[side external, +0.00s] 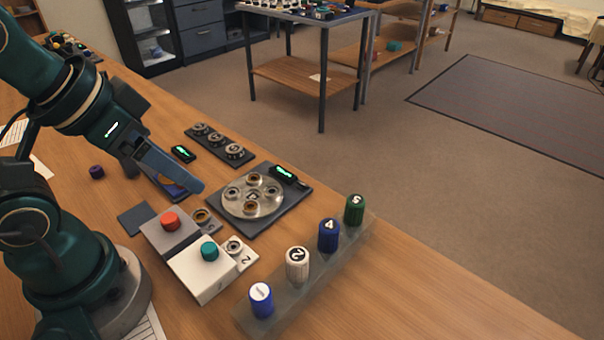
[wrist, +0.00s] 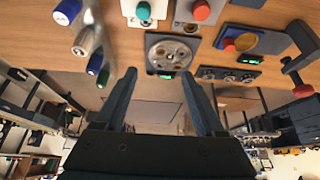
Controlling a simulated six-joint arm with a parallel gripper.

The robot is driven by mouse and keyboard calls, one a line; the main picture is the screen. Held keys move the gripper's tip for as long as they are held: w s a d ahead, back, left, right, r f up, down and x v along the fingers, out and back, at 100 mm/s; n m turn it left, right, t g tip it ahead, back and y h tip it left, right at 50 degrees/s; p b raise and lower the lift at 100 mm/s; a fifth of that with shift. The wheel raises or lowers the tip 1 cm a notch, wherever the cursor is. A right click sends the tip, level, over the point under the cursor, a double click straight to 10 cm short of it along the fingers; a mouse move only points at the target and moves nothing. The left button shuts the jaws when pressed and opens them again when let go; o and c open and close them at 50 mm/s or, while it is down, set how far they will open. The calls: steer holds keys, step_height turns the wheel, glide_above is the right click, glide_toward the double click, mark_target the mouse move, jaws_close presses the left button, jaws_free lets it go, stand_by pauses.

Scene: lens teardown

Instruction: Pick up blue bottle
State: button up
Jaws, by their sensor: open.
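Two blue bottle-like pieces stand upright in a grey rack (side external: 290,285). One blue bottle (side external: 261,301) with a white-marked top is at the near end, and another blue bottle (side external: 328,236) marked 4 is farther along. They also show at the upper left of the wrist view, as the near blue bottle (wrist: 67,12) and the farther blue bottle (wrist: 95,64). A white bottle (side external: 297,264) marked 2 stands between them, and a green bottle (side external: 354,210) is at the far end. My gripper (wrist: 158,75) is open and empty, above the table left of the rack in the side view.
A round plate with several lens parts (side external: 252,196) sits on a dark base beside the rack. A grey box with a red button (side external: 171,221) and a white box with a teal button (side external: 209,251) stand left of the rack. Table right of the rack is clear.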

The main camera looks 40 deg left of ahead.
stand_by(0.3)
steer(key=n+g, duration=0.4)
steer(key=n, duration=0.1)
glide_above(260, 291)
steer(key=w+a, duration=0.3)
step_height(260, 291, down, 2)
steer(key=f, duration=0.1)
steer(key=shift+m+g, duration=0.8)
steer(key=shift+m, duration=0.1)
steer(key=s+d+f, duration=0.2)
steer(key=shift+s+d+f, duration=0.25)
steer(key=shift+s+d, duration=0.05)
steer(key=shift+d, duration=0.1)
steer(key=shift+s+d+f, duration=0.1)
steer(key=shift+s+f, duration=0.1)
steer(key=shift+f, duration=2.45)
